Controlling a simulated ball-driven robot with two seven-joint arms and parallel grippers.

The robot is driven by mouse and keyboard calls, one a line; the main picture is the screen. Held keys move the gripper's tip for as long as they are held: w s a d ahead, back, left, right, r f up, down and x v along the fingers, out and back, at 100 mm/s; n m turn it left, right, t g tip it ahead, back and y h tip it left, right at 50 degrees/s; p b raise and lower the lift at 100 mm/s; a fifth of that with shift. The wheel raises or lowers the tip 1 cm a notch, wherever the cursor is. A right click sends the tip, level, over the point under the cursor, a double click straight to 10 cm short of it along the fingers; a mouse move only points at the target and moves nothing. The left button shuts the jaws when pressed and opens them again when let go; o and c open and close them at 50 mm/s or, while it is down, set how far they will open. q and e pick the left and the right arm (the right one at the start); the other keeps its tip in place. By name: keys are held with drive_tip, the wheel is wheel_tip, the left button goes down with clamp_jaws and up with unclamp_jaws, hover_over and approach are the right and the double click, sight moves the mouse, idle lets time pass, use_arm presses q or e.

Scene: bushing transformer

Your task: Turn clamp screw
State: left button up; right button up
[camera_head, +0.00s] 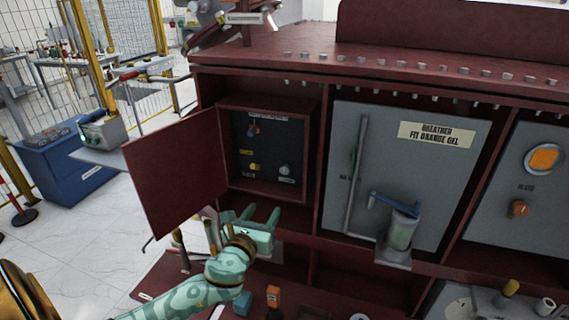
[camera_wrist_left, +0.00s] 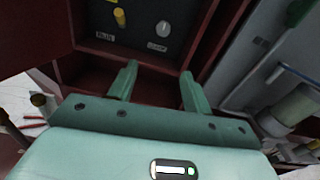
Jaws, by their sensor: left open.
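I cannot tell which part is the clamp screw, as the labels are too small to read. A dark control panel (camera_head: 268,150) sits in an open compartment of the dark red cabinet. It carries a yellow knob (camera_head: 254,167), a round grey knob (camera_head: 284,170) and a small blue and red part (camera_head: 253,130). In the left wrist view, the yellow knob (camera_wrist_left: 119,17) and grey knob (camera_wrist_left: 163,28) show near the top. My left gripper (camera_head: 251,211) is open and empty, below and in front of the panel, apart from the knobs. Its fingers (camera_wrist_left: 159,72) point towards the panel.
The compartment's red door (camera_head: 177,165) stands open to the left. To the right is a grey panel (camera_head: 345,125) with a long rod and a cylinder (camera_head: 401,231) with a blue handle. Small items lie on the shelf below. Bolts line the cabinet's top edge.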

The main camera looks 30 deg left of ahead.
sight(284, 170)
use_arm(q)
drive_tip(key=shift+m+t, duration=0.3)
drive_tip(key=shift+m, duration=0.2)
drive_tip(key=x, duration=0.5)
drive_tip(key=r+b+x, duration=0.1)
drive_tip(key=x, duration=1)
drive_tip(key=shift+w+a+r, duration=0.15)
drive_tip(key=shift+w+r, duration=0.1)
drive_tip(key=shift+r, duration=0.05)
drive_tip(key=shift+c, duration=0.2)
drive_tip(key=c, duration=0.9)
